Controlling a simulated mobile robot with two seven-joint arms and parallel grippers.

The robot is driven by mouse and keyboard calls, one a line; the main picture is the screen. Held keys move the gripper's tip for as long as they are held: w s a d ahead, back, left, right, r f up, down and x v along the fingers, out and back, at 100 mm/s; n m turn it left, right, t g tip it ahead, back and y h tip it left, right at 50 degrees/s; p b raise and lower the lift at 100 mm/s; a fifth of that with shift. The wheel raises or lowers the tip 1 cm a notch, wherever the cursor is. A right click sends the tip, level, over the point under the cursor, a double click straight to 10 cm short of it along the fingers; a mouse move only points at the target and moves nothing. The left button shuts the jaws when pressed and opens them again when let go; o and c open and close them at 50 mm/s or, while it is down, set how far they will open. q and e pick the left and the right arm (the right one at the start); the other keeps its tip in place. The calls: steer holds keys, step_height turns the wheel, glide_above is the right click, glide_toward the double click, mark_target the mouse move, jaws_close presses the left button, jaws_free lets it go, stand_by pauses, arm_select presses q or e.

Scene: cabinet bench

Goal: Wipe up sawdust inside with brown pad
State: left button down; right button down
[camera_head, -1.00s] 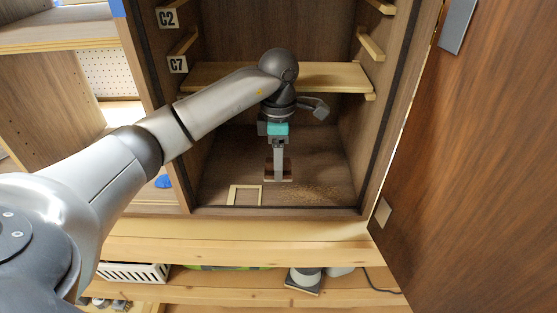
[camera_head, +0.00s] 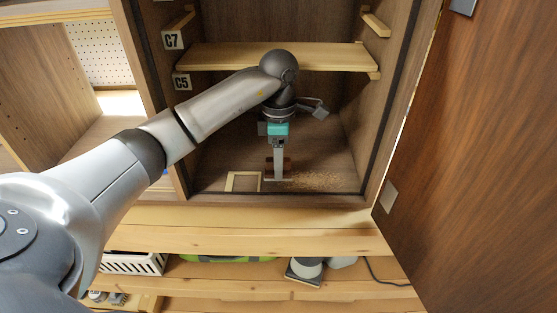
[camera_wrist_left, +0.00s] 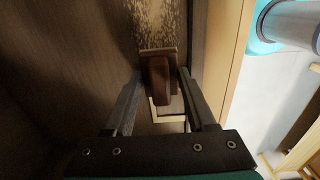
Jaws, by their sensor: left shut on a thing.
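The brown pad (camera_head: 288,164) is inside the open cabinet, between the fingers of my left gripper (camera_head: 278,176). In the left wrist view, the left gripper (camera_wrist_left: 160,95) is shut on the pad's raised grip (camera_wrist_left: 158,75), with a finger at each side. Pale sawdust (camera_head: 315,181) is scattered on the cabinet floor just right of the pad. It also shows in the left wrist view (camera_wrist_left: 160,25), beyond the pad. The pad is at or just above the floor; I cannot tell if it touches. My right gripper is not in view.
A pale square frame (camera_head: 243,181) lies on the cabinet floor, left of the gripper. A wooden shelf (camera_head: 330,57) crosses above my wrist. The cabinet door (camera_head: 490,150) stands open at the right. The front sill (camera_head: 280,194) edges the floor.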

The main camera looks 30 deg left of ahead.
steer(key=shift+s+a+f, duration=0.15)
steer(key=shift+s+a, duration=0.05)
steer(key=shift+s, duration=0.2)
arm_select(q)
steer(key=shift+f+b, duration=0.65)
steer(key=shift+f, duration=0.35)
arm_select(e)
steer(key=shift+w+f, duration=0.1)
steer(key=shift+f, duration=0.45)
arm_select(q)
steer(key=shift+d, duration=0.1)
